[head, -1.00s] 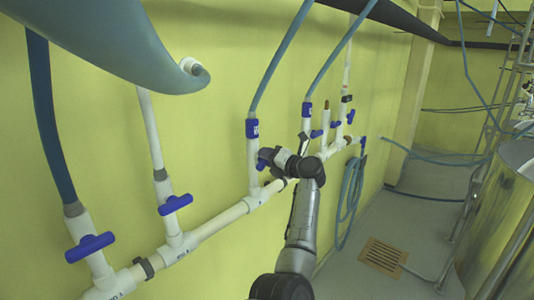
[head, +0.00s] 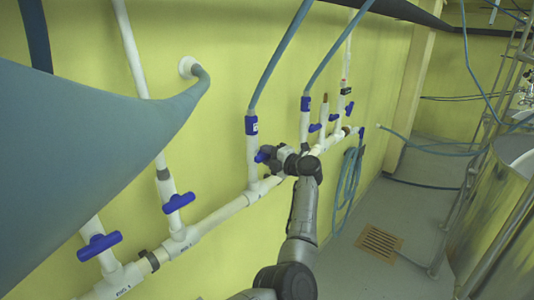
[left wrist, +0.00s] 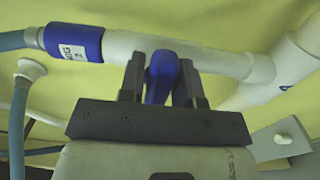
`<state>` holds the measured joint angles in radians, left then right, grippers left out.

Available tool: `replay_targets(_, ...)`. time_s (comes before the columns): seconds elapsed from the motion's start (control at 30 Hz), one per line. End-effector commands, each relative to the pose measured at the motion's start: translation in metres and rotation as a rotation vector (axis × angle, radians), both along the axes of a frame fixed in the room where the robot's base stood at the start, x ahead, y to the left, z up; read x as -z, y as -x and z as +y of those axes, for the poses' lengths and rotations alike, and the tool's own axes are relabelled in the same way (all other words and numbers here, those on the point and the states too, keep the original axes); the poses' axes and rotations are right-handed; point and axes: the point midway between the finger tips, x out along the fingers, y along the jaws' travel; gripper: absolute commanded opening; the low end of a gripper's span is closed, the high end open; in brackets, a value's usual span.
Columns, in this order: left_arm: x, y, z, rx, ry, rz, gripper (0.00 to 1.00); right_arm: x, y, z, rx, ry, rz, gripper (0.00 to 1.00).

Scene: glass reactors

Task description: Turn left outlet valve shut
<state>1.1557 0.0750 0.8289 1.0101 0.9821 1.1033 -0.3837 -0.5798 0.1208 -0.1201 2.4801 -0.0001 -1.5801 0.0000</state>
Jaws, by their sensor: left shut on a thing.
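A blue valve handle (head: 263,155) sits on a white upright pipe below a hose with a blue collar marked with white lettering (head: 251,125). My left gripper (head: 270,156) is at this handle. In the left wrist view, the two dark fingers (left wrist: 160,80) are shut on the blue handle (left wrist: 160,75), one on each side, close in front of the white pipe (left wrist: 222,62). The blue collar (left wrist: 74,43) shows at the left there. The handle's exact angle to its pipe is hard to tell. My right gripper is not in view.
Two more blue valve handles (head: 178,202) (head: 99,246) stand on the white pipe run at the left, and several more beyond my gripper. A large teal hose (head: 80,130) crosses the left foreground. A coiled hose (head: 348,185) hangs on the wall. The grey floor is largely clear.

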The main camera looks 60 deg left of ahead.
Motion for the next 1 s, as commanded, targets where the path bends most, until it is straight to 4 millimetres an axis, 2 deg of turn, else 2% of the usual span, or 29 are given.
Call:
replay_targets(0.43, 0.0001, -0.0005, -0.0005, 0.001, 0.002, 0.011, 0.07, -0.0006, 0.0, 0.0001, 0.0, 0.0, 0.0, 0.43)
replay_targets(0.47, 0.0001, -0.0005, -0.0005, 0.001, 0.002, 0.011, 0.32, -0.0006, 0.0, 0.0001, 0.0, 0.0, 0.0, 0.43)
replay_targets(0.63, 0.0001, -0.0003, -0.0003, 0.001, 0.003, 0.01, 0.48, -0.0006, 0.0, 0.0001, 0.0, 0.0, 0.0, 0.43)
replay_targets(0.87, 0.0002, -0.0002, -0.0005, 0.0, 0.002, 0.009, 0.49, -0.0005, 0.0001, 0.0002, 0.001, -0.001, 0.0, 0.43)
replay_targets(1.0, 0.0014, -0.0026, -0.0077, 0.001, 0.002, 0.008, 0.49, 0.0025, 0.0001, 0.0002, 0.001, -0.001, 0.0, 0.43)
